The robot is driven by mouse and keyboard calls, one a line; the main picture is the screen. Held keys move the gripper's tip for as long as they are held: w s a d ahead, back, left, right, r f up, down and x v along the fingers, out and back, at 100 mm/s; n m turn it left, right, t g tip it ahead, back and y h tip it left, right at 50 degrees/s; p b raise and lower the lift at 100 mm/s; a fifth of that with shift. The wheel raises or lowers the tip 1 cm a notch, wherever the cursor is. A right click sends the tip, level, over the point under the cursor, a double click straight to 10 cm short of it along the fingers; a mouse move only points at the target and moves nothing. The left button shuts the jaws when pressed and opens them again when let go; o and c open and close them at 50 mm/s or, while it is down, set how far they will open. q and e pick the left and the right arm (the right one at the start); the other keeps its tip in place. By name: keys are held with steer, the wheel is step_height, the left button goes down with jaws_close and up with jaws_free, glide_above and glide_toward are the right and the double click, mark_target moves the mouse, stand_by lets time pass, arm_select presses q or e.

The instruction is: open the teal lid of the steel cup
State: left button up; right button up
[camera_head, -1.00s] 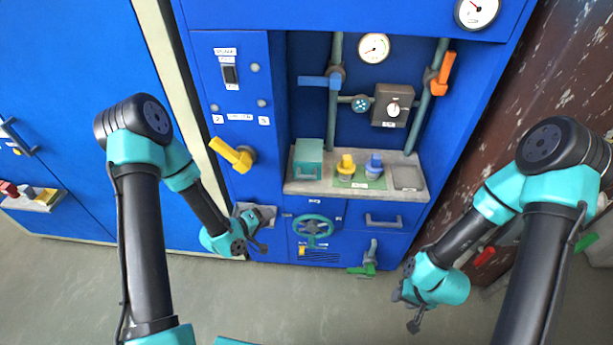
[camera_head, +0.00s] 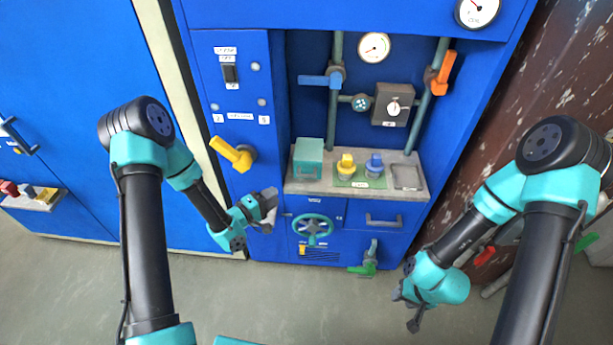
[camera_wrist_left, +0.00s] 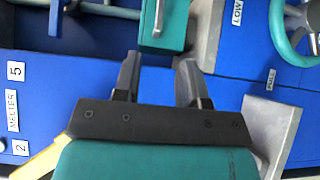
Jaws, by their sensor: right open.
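The teal lid (camera_head: 308,150) shows as a teal box-like cover at the left end of the grey ledge in the head view. It also shows at the top of the left wrist view (camera_wrist_left: 173,28), with a small metal part on its face. I cannot make out the steel cup under it. My left gripper (camera_head: 268,208) is below and left of the teal lid, apart from it. In the left wrist view its two fingers (camera_wrist_left: 160,68) are spread and empty, pointing toward the lid. My right gripper (camera_head: 409,312) hangs open at the lower right, far from the lid.
The grey ledge (camera_head: 300,187) also carries a yellow knob (camera_head: 346,164) and a blue knob (camera_head: 375,165) on a green plate. A yellow lever (camera_head: 232,154) juts out left of the lid. A teal handwheel (camera_head: 313,229) is below the ledge.

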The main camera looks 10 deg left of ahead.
mark_target(306, 175)
arm_select(q)
steer(key=x, duration=1.5)
steer(key=shift+c, duration=0.4)
jaws_close()
